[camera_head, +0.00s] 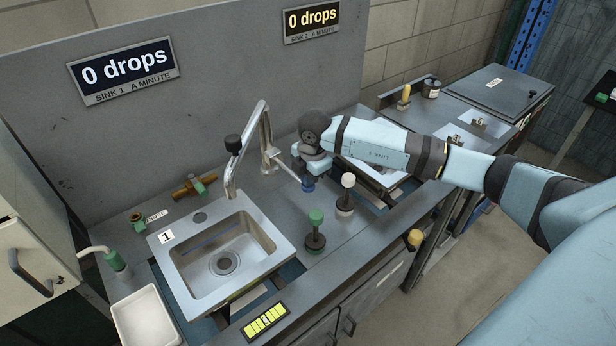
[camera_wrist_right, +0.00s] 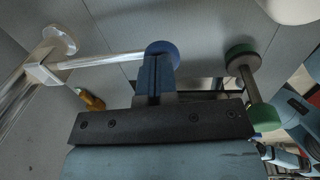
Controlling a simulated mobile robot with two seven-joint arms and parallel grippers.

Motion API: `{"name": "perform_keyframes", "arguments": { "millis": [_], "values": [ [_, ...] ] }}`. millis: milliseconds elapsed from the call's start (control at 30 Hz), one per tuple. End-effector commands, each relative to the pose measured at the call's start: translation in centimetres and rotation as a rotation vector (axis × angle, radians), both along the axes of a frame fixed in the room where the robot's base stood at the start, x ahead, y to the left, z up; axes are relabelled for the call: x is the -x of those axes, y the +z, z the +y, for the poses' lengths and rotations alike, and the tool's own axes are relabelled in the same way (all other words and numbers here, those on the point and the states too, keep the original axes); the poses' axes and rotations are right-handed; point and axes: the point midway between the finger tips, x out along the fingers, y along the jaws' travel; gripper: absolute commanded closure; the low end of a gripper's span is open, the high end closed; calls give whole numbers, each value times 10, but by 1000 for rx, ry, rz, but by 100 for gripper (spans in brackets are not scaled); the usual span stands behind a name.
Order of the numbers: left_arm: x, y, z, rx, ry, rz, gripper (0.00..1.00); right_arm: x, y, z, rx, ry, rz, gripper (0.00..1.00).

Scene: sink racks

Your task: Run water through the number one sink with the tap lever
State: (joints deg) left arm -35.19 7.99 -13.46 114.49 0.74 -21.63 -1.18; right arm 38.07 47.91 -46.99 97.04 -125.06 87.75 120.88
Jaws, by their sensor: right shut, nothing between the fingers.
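The number one sink (camera_head: 268,226) is a grey steel basin at the left, with a "1" label at its back left. The metal tap (camera_head: 264,128) stands behind its right side, its spout reaching down over the basin. No water stream shows. The tap lever (camera_head: 287,170) is a thin rod reaching right to a blue round end (camera_head: 308,186), also seen in the right wrist view (camera_wrist_right: 162,47). My right gripper (camera_wrist_right: 155,78) is shut and empty, its blue fingertips right at that blue end; I cannot tell whether they touch. My left gripper is not in view.
The sink 1 sign (camera_head: 122,71) and the sink 2 sign (camera_head: 311,20) both read "0 drops". A green-topped post (camera_head: 316,232) and a white-topped post (camera_head: 346,195) stand right of the sink. A white tray (camera_head: 147,318) is at front left.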

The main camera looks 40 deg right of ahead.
Motion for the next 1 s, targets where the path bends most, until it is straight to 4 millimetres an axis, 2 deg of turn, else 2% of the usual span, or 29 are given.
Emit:
{"name": "perform_keyframes", "arguments": {
  "millis": [33, 200, 267, 533, 1000],
  "values": [
    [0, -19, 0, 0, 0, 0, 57, 3, -18, -1, -2, 1, -35, 100],
    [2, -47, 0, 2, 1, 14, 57, 5, -40, 0, -10, 1, -104, 100],
    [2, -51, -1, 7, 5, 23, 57, 5, -46, 0, -9, 1, -103, 100],
    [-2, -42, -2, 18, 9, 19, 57, 5, -52, 0, -8, 1, -99, 100],
    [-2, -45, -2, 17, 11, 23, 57, 7, -56, 1, -8, 3, -91, 100]
  ]
}}
